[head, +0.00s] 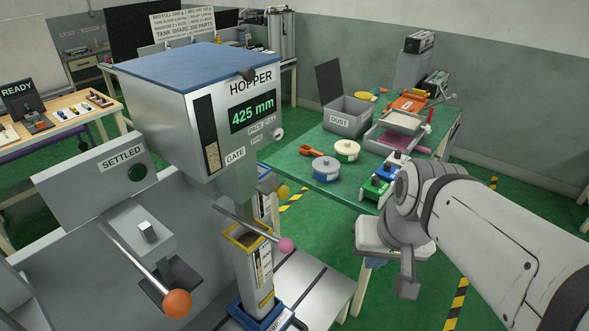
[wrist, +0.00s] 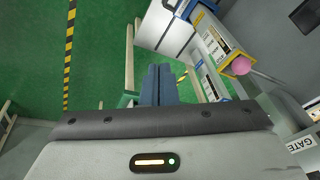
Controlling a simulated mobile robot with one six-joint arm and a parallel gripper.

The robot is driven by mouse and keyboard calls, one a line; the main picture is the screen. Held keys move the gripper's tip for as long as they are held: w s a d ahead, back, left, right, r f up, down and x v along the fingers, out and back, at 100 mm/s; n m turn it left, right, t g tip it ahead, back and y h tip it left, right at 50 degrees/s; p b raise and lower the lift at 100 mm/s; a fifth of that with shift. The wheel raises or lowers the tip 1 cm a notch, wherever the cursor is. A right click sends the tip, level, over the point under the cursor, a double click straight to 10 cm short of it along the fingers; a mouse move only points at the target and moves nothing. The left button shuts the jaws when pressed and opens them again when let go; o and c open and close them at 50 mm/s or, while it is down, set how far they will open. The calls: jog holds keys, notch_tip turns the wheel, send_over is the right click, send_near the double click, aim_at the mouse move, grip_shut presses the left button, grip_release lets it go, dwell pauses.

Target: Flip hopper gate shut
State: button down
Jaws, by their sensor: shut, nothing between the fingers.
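The hopper (head: 205,105) is a grey box with a blue lid, a "425 mm" display and a GATE label (head: 236,157). Below it, a metal gate lever with a pink knob (head: 286,245) slants down to the right, over the yellow-rimmed top of a column (head: 252,265). The pink knob (wrist: 240,66) also shows at the right of the wrist view. My gripper (wrist: 158,85) is shut and empty, its dark fingers side by side. It is apart from the knob, to its right in the head view, where my arm partly hides the fingers.
A second lever with an orange knob (head: 178,303) stands at the front left, below the SETTLED panel (head: 95,170). A green table (head: 320,172) behind holds a DUST bin (head: 348,117), round containers and other items. Open green floor lies between the column stand and my arm.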

aim_at(274, 188)
jog(key=w+a+r+m+t+y+b, duration=0.1)
jog(key=w+a+r+m+y+b, duration=0.1)
jog(key=w, duration=0.3)
jog(key=w+a+r+m+t+y+b, duration=0.1)
jog(key=w+a+r+m+y+b, duration=0.1)
jog(key=w, duration=0.4)
jog(key=r+m+y+b, duration=0.1)
jog(key=m+y, duration=0.1)
jog(key=shift+t+y, duration=0.4)
jog(key=shift+w, duration=0.1)
jog(key=w+a+r+p+x, duration=0.1)
jog(key=r+p+x, duration=0.1)
jog(key=x, duration=1.1)
jog(key=shift+a, duration=0.15)
